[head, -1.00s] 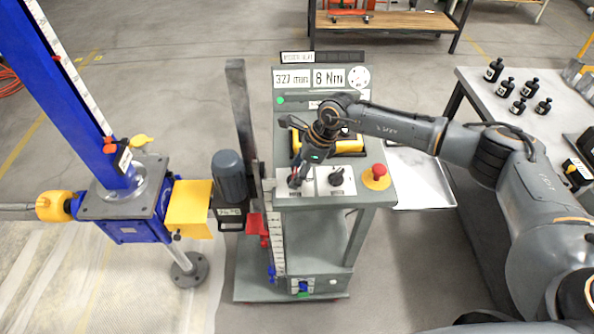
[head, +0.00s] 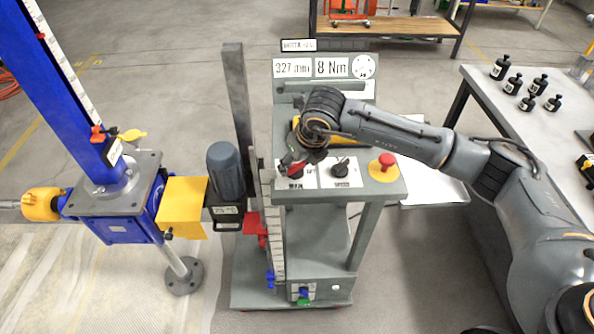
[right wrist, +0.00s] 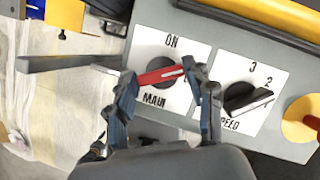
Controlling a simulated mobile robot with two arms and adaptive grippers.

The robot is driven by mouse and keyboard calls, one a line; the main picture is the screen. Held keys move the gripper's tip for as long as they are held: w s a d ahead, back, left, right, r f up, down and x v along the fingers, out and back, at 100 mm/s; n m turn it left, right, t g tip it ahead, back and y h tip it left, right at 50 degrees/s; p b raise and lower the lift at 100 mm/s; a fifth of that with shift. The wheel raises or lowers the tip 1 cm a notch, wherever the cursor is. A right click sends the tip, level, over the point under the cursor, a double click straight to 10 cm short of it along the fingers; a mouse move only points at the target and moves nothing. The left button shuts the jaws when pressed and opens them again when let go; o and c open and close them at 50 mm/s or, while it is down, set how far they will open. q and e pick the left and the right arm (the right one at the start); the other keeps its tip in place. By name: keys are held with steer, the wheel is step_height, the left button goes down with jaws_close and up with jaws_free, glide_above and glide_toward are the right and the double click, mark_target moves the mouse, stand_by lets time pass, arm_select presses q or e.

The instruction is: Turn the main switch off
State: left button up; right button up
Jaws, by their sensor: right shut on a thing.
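The main switch (right wrist: 150,72) is a round black knob with a red handle on a white plate marked ON above and MAIN below. In the right wrist view its red handle lies crosswise, slightly raised at its right end, not pointing straight at ON. My right gripper (right wrist: 163,92) has one finger on each side of the handle and is shut on it. In the head view my right gripper (head: 293,164) comes down over the console's left front, partly hiding the switch. My left gripper is not in view.
The black speed knob (head: 341,170) sits just right of the switch, with a red stop button (head: 387,160) on yellow beyond it. A yellow bar (right wrist: 255,20) runs behind the knobs. An upright grey post (head: 238,105) and motor (head: 226,172) stand left of the console.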

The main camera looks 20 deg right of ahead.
steer(key=m+b, duration=0.1)
steer(key=m+h+b, duration=0.1)
steer(key=b, duration=0.1)
steer(key=m+b, duration=0.1)
steer(key=m, duration=0.1)
steer(key=shift+a+f+h+b, duration=0.15)
steer(key=shift+f+h+b, duration=0.15)
steer(key=shift+b, duration=0.1)
steer(key=shift+r+m+h+b, duration=0.3)
steer(key=shift+m+h+b, duration=0.2)
steer(key=shift+m+b, duration=0.7)
steer(key=o, duration=1.2)
steer(key=shift+c, duration=0.2)
steer(key=shift+r, duration=0.1)
steer(key=v, duration=0.7)
steer(key=shift+s+r, duration=0.2)
steer(key=shift+r, duration=0.15)
steer(key=shift+f, duration=0.1)
